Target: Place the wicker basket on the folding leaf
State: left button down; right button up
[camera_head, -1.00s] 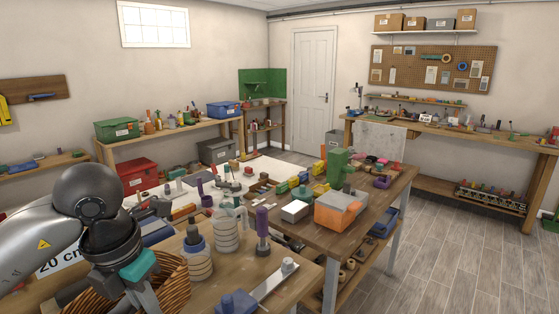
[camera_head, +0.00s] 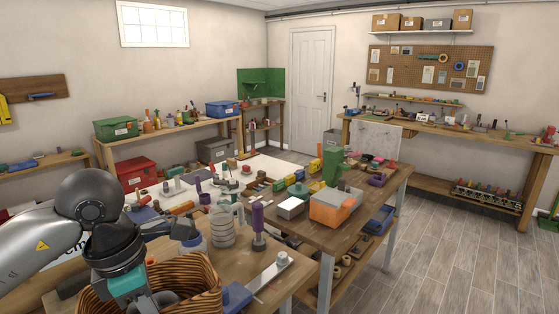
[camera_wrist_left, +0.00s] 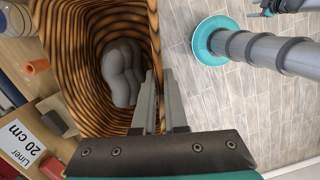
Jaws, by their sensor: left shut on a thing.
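The wicker basket (camera_head: 205,272), brown with dark stripes, is at the lower left in the head view, in front of the near wooden workbench. My left gripper (camera_wrist_left: 160,104) is shut on the basket's wall at the rim. In the left wrist view the basket (camera_wrist_left: 72,60) is open toward the camera, with a grey lumpy thing (camera_wrist_left: 122,72) inside. Its underside is hidden. I cannot tell for sure which surface is the folding leaf. A pale grey panel (camera_head: 375,138) stands upright by the back right bench. My right gripper does not clearly show.
The near workbench (camera_head: 262,284) holds a ribbed clear jug (camera_head: 222,228), a purple-handled tool (camera_head: 258,225) and a blue block (camera_head: 236,296) close to the basket. An orange-and-grey box (camera_head: 336,206) sits on the table beyond. The floor (camera_head: 440,245) on the right is clear.

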pick_arm(q)
jog(key=s+d+f+m+g+y+b, duration=0.1)
jog(key=f+m+b, duration=0.9)
jog(key=m, duration=1.4)
notch_tip(320, 180, down, 3)
jog(key=shift+s+d+r+g+y+b, duration=0.15)
jog(key=shift+s+d+g+y+b, duration=0.2)
jog(key=shift+s+d+g, duration=0.6)
pick_arm(e)
notch_tip(320, 180, down, 11)
jog(key=shift+s+d, duration=0.25)
jog(key=shift+d, duration=0.1)
pick_arm(q)
jog(key=shift+s+d, duration=0.1)
jog(key=shift+s, duration=0.05)
pick_arm(e)
jog(key=shift+r, duration=0.15)
